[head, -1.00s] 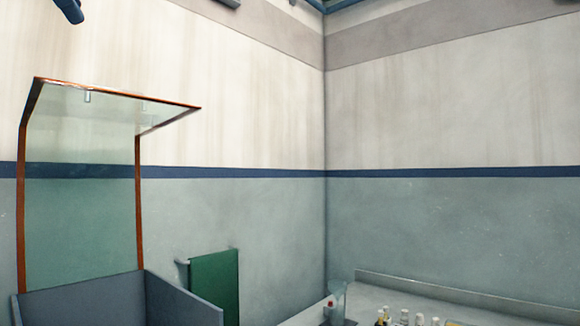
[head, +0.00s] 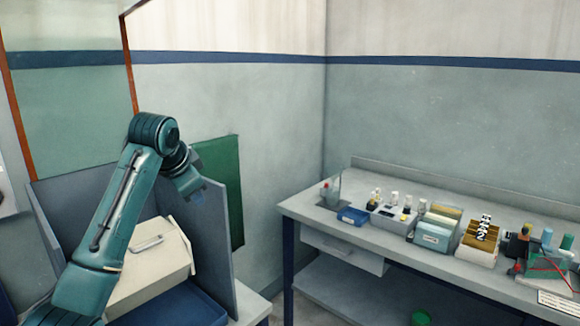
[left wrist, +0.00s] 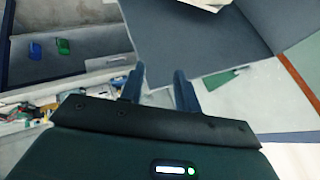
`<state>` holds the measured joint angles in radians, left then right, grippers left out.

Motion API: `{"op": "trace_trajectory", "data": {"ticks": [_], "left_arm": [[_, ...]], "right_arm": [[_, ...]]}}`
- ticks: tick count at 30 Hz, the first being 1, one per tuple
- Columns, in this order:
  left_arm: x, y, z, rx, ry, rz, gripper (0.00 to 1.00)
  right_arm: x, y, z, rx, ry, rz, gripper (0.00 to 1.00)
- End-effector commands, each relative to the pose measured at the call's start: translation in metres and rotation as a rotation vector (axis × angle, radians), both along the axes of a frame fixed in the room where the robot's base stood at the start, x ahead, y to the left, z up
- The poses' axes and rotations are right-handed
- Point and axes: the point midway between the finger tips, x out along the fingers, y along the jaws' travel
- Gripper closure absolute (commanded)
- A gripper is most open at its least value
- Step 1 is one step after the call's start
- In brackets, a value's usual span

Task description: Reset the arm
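My left arm comes in from the lower left of the head view, bent at a high joint, with its wrist end hanging down. My right gripper is in neither current view.
A beige box (head: 152,268) with a handle stands between grey panels (head: 214,245) near my left arm. A blue tray (head: 190,308) lies below it. At right, a workbench (head: 300,207) holds several racks and bottles. A green sheet (head: 222,180) hangs on the wall.

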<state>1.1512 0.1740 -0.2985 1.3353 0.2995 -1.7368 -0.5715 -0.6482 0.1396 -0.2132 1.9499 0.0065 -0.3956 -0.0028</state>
Motion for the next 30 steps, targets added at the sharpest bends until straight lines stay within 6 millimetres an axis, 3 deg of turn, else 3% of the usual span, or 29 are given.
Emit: {"op": "trace_trajectory", "data": {"ticks": [1, 6, 11, 15, 21, 24, 30], "left_arm": [[-0.010, -0.004, -0.041, -0.018, 0.030, 0.013, 0.67], [-0.056, -0.013, -0.144, -0.084, 0.099, 0.074, 0.67], [-0.118, -0.018, -0.223, -0.150, 0.162, 0.150, 0.67], [-0.184, -0.018, -0.277, -0.204, 0.218, 0.229, 0.67], [-0.284, -0.013, -0.321, -0.266, 0.289, 0.361, 0.67], [-0.322, -0.009, -0.329, -0.285, 0.312, 0.418, 0.67], [-0.382, -0.003, -0.333, -0.308, 0.349, 0.508, 0.67]], "right_arm": [[0.000, 0.000, 0.000, -0.001, 0.001, 0.001, 0.64], [0.000, -0.001, 0.000, -0.004, 0.001, 0.003, 0.64], [0.000, -0.001, -0.001, -0.005, 0.001, 0.004, 0.64], [-0.001, -0.002, -0.001, -0.005, 0.001, 0.004, 0.64], [-0.001, -0.002, -0.001, -0.005, 0.001, 0.004, 0.64], [-0.001, -0.002, -0.001, -0.005, 0.001, 0.004, 0.64], [-0.001, -0.002, -0.001, -0.005, 0.001, 0.004, 0.64]]}}
